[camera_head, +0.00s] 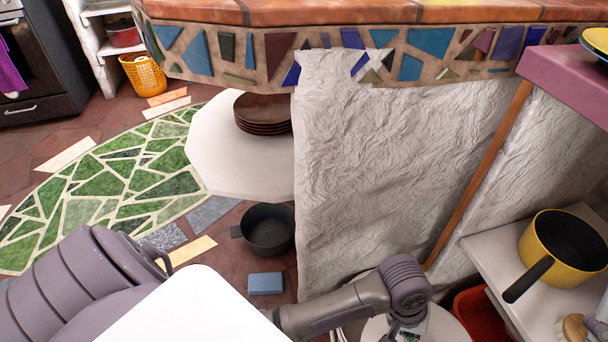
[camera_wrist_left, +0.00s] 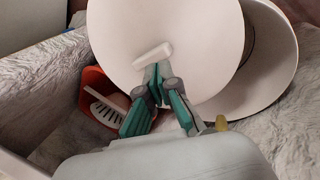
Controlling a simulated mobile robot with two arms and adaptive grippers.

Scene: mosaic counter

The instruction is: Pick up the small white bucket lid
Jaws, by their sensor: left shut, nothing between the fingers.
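The white lid (camera_wrist_left: 205,35) is a large pale disc with a short white bar handle (camera_wrist_left: 153,55) in the left wrist view. A white bucket-like body (camera_wrist_left: 275,65) shows behind its right side; I cannot tell how the two meet. My left gripper (camera_wrist_left: 158,84) is shut and empty, its green fingertips just below the handle in the picture. I cannot tell whether they touch the lid. In the head view, my left gripper is mostly cut off at the bottom edge, beside a partly visible white round surface (camera_head: 376,328).
A shelf with a yellow pot (camera_head: 566,252) is at right. The rough white counter wall (camera_head: 385,150) rises behind. A dark pan (camera_head: 268,232) and blue block (camera_head: 265,283) lie on the floor.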

